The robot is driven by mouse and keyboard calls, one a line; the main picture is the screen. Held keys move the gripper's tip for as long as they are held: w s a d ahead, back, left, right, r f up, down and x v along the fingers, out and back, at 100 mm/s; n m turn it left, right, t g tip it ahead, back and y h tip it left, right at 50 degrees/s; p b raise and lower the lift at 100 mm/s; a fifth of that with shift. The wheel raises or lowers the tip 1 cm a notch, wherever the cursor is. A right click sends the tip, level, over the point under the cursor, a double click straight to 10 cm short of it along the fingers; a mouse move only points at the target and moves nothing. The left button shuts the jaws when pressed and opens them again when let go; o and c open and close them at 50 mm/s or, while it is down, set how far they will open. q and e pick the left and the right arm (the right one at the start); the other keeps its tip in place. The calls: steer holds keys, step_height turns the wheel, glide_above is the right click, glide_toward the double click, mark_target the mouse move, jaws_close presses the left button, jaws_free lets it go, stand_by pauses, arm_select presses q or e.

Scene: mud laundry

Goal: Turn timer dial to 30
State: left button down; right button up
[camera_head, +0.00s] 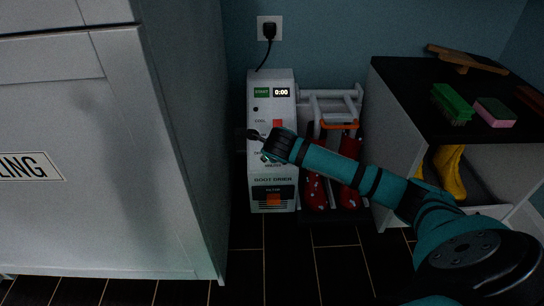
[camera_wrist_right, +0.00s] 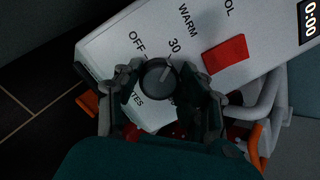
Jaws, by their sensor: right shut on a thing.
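The boot drier (camera_head: 285,189) is a white upright unit against the wall, with a green START button (camera_head: 262,92) and a display (camera_head: 281,92) reading 0:00. Its round dark timer dial (camera_wrist_right: 158,76) shows in the right wrist view, with "OFF" and "30" printed around it and a partly hidden word ending in "TES". A pale pointer mark shows on the dial's face; its exact setting is hard to read. My right gripper (camera_wrist_right: 160,92) has its two fingers closed around the dial. In the head view my right gripper (camera_head: 258,140) covers the dial. My left gripper is out of view.
A red switch (camera_wrist_right: 225,53) sits beside the dial, by "WARM" and "COOL". Red boots (camera_head: 315,190) stand in a white rack (camera_head: 345,92) to the right. A white cabinet (camera_head: 110,190) closes off the left. A dark-topped shelf (camera_head: 400,75) holds brushes at right.

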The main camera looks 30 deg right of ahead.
steer(key=shift+d+m, duration=0.1)
steer(key=shift+m, duration=0.2)
steer(key=o, duration=1.2)
steer(key=shift+c, duration=0.2)
steer(key=v, duration=1.2)
steer(key=shift+s+f, duration=0.1)
